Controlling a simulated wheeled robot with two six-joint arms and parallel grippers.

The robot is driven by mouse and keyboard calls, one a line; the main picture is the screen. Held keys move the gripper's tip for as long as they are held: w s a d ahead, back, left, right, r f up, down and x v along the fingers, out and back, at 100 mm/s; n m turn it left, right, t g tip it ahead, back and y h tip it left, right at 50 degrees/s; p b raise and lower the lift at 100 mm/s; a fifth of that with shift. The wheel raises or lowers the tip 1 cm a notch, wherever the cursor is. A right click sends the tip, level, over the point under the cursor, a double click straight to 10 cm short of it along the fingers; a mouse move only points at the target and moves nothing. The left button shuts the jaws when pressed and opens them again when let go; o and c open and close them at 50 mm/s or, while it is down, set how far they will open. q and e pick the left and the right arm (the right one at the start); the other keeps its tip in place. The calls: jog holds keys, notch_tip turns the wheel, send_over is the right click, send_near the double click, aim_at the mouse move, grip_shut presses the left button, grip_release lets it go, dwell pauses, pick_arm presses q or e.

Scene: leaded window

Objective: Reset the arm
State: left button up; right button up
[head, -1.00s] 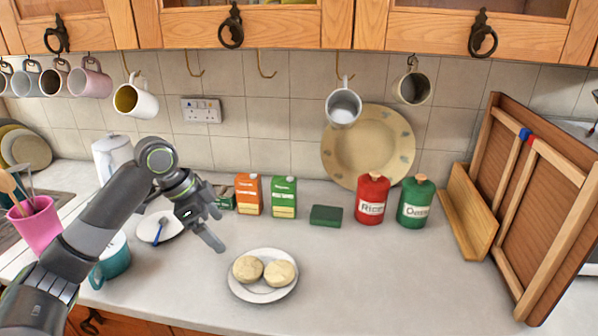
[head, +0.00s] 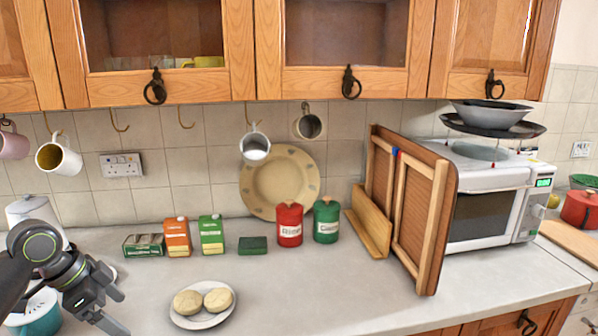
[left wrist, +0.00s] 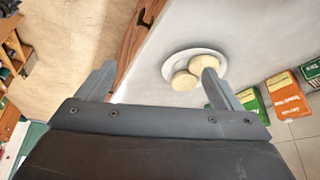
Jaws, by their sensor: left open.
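My left gripper (head: 112,308) comes in from the left in the head view, over the counter's front left part. It is open, with nothing between its fingers. In the left wrist view its two fingers (left wrist: 156,88) stand wide apart, pointing away from the camera. A white plate (head: 174,316) with two pale round buns (head: 203,299) lies on the counter to the right of the gripper, apart from it. In the left wrist view the right finger overlaps the view of the buns (left wrist: 182,80). My right gripper is not in view.
Cartons (head: 177,237), a green block (head: 253,245), red (head: 289,225) and green (head: 327,221) canisters line the back. A wooden folding board (head: 420,220) and a microwave (head: 485,205) stand right. Mugs (head: 58,158) hang on hooks. A teal pot (head: 36,315) is beside my arm. The front middle counter is clear.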

pick_arm(q)
jog(key=s+d+f+n+y, duration=0.1)
jog(key=s+d+f+n, duration=0.3)
jog(key=f, duration=0.6)
jog(key=s+d+f+y, duration=0.1)
jog(key=s+d+f, duration=0.1)
jog(key=s+f, duration=0.6)
jog(key=s+d+f+n+y, duration=0.1)
jog(key=s+f+n+y, duration=0.2)
jog(key=s, duration=0.5)
jog(key=s+d+f+n+y, duration=0.15)
jog(key=s+n, duration=0.25)
jog(key=s, duration=0.4)
notch_tip(320, 180, down, 26)
jog(key=a+h, duration=0.1)
jog(key=a, duration=0.2)
jog(key=s+d+f+g, duration=0.1)
jog(key=s+f, duration=1.3)
jog(key=f, duration=0.1)
jog(key=shift+s+d+g+h, duration=0.3)
jog(key=shift+d+g+h, duration=0.05)
jog(key=shift+g, duration=0.05)
jog(key=shift+f, duration=0.1)
jog(key=shift+c, duration=0.5)
